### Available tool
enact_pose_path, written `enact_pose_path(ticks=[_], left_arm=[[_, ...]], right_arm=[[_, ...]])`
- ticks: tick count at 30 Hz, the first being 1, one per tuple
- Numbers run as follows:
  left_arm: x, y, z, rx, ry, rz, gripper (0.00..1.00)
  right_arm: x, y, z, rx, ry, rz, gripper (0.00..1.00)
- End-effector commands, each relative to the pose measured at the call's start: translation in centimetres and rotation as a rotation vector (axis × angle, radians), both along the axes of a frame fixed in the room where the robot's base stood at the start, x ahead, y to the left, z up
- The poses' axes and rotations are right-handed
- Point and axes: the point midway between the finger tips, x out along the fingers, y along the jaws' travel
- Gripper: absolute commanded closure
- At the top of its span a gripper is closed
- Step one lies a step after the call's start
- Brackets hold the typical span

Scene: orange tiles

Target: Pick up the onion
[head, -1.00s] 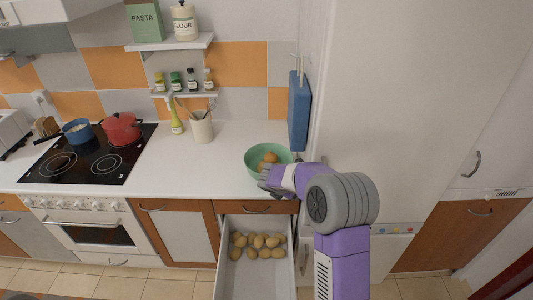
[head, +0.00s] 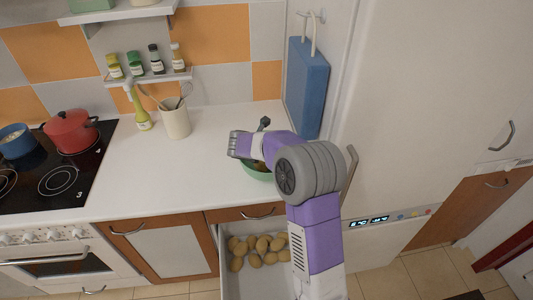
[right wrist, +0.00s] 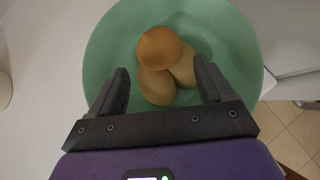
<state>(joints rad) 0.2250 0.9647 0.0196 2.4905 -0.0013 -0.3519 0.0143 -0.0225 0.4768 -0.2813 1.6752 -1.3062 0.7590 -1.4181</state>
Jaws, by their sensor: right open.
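The onion (right wrist: 159,47) is round and orange-brown. It lies on top of pale brown potatoes (right wrist: 157,87) in a green bowl (right wrist: 108,50). In the head view the bowl (head: 257,174) stands on the counter's right end, largely hidden by my right arm. My right gripper (right wrist: 162,77) is open and empty above the bowl, its fingers on either side of the potatoes. The onion is just beyond the fingertips in the right wrist view. My left gripper is not in view.
An open drawer (head: 228,285) with several potatoes (head: 262,243) is below the bowl. A utensil cup (head: 175,118) and a hob (head: 95,170) are to the left. A blue board (head: 307,85) hangs on the right. The middle counter is clear.

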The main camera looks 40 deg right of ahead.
Motion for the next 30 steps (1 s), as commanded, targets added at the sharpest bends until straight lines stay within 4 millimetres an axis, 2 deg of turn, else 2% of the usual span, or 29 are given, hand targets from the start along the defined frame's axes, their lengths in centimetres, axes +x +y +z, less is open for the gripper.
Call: enact_pose_path(ticks=[13, 23, 26, 30], left_arm=[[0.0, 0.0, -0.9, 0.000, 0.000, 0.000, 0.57], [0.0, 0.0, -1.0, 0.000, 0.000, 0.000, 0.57], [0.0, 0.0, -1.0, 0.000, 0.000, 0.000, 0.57], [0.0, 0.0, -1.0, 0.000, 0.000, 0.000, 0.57]], right_arm=[[2.0, -3.7, -4.2, 0.000, 0.001, -0.002, 0.19], [2.4, -4.3, -4.9, 0.001, 0.002, -0.001, 0.19], [2.4, -4.3, -4.9, 0.002, 0.001, 0.000, 0.31], [2.4, -4.2, -5.0, 0.004, 0.001, 0.001, 0.52]])
